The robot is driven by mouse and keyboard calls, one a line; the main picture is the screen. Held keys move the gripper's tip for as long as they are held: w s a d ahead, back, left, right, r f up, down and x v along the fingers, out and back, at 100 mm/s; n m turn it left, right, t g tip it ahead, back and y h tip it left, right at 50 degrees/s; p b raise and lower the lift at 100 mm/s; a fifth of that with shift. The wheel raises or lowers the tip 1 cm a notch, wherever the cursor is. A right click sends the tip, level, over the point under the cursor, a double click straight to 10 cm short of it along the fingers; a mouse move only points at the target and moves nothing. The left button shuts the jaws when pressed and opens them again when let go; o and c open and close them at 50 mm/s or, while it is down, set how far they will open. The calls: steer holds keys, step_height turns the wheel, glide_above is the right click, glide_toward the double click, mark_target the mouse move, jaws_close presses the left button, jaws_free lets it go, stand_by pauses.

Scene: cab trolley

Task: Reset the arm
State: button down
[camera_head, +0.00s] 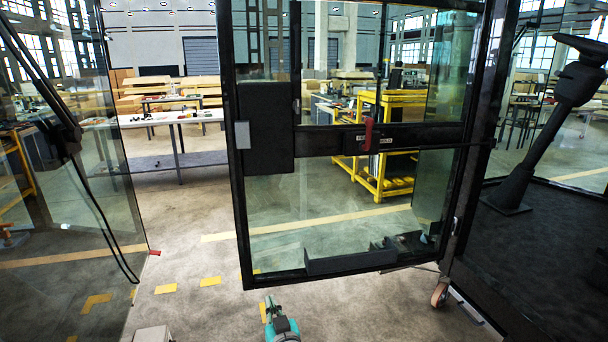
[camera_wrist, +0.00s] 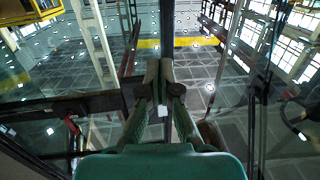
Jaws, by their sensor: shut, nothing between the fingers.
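My gripper (camera_head: 269,302) shows at the bottom centre of the head view, a teal body with narrow greenish fingers, low in front of the glazed cab door (camera_head: 240,215). In the wrist view my gripper (camera_wrist: 165,72) has its fingers together with nothing between them. A dark door frame bar (camera_wrist: 85,105) lies beyond the fingers there. The door's red handle (camera_head: 368,134) is on its dark middle bar, well above and to the right of my gripper in the head view. It also shows at the left of the wrist view (camera_wrist: 72,126). The distance from fingers to frame is unclear.
Another glass panel (camera_head: 90,200) stands at the left. A dark cab interior with a steering column (camera_head: 535,140) is at the right. A caster wheel (camera_head: 440,293) sits below the door. A yellow trolley (camera_head: 385,150) and a table (camera_head: 170,120) stand behind. Floor at lower left is largely clear.

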steer(key=s+d+f+m+h, duration=0.1)
steer(key=s+d+f, duration=0.4)
steer(key=s+d, duration=0.3)
steer(key=s+d+f+h, duration=0.1)
steer(key=s+d+f, duration=0.4)
steer(key=s, duration=0.6)
steer(key=s+d+f+m+h, duration=0.1)
steer(key=s+d+f, duration=0.4)
steer(key=s+d, duration=0.3)
steer(key=s+d+r+h, duration=0.1)
steer(key=s+d+r, duration=0.1)
steer(key=s, duration=0.8)
steer(key=s+d+r+m+g+h, duration=0.1)
steer(key=s+d+r, duration=0.2)
steer(key=s, duration=0.7)
steer(key=s+d+r+m+h, duration=0.1)
steer(key=s+r, duration=0.4)
steer(key=s, duration=0.5)
steer(key=shift+d+r+g, duration=0.25)
steer(key=shift+d+g, duration=0.05)
steer(key=shift+d, duration=0.35)
steer(key=shift+a, duration=0.1)
